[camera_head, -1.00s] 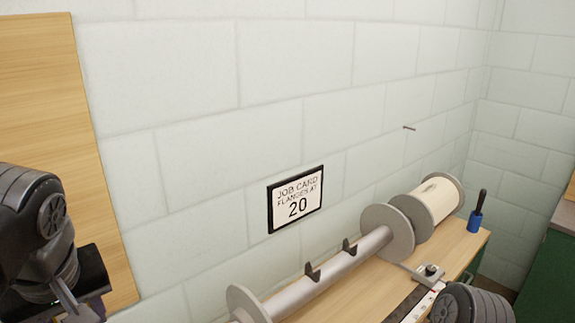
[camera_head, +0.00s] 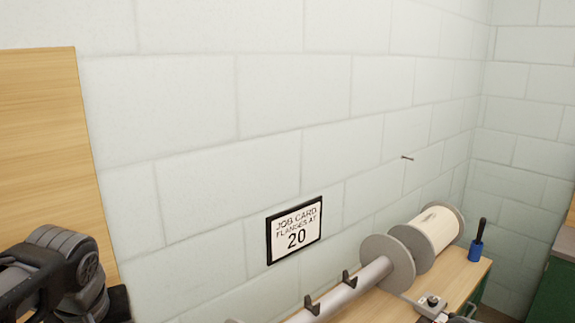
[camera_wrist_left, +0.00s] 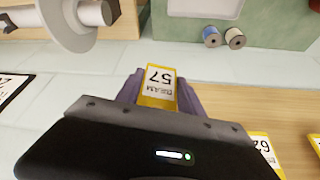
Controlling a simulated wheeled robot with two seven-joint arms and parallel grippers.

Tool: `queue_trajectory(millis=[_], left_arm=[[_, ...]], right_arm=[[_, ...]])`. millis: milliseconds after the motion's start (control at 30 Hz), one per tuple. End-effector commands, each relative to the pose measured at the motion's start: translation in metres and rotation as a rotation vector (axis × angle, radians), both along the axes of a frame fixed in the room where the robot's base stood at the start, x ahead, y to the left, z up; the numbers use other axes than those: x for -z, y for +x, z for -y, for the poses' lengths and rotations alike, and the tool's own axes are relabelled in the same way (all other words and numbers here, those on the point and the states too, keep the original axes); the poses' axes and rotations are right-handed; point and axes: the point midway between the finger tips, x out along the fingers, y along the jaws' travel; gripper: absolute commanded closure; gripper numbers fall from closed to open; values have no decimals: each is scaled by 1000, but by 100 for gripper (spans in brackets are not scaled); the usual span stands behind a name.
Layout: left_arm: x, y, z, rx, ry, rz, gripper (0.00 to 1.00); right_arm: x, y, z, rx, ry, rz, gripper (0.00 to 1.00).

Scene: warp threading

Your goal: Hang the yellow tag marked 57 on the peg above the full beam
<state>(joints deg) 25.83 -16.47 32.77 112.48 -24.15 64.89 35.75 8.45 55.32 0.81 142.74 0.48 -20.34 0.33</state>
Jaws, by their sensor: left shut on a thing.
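The yellow tag marked 57 (camera_wrist_left: 160,86) is held between the fingers of my left gripper (camera_wrist_left: 158,92), seen in the left wrist view. In the head view only my left arm shows at the lower left; the gripper and tag are out of the frame. A thin peg (camera_head: 407,158) sticks out of the wall, above the full beam (camera_head: 435,229), which is wound with cream yarn between grey flanges. The peg is bare. The tag is well away from the peg. My right gripper is not seen in these views.
A job card (camera_head: 295,230) reading "flanges at 20" is on the wall. A bare beam barrel (camera_head: 345,295) lies beside the full beam. A blue pot with a black handle (camera_head: 477,245) stands on the bench. Other yellow tags (camera_wrist_left: 266,150) hang on a wooden board. The wall around the peg is clear.

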Motion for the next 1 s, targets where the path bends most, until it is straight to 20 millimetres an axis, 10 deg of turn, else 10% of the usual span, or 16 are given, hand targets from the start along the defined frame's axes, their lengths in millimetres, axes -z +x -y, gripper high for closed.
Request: queue_trajectory(millis=[200, 400, 1000], left_arm=[[90, 65, 31, 255, -7, -9, 94], [138, 91, 62, 409, -3, -2, 94], [146, 95, 68, 437, 1, 1, 94]], right_arm=[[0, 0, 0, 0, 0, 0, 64], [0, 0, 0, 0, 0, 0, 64], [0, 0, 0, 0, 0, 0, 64]])
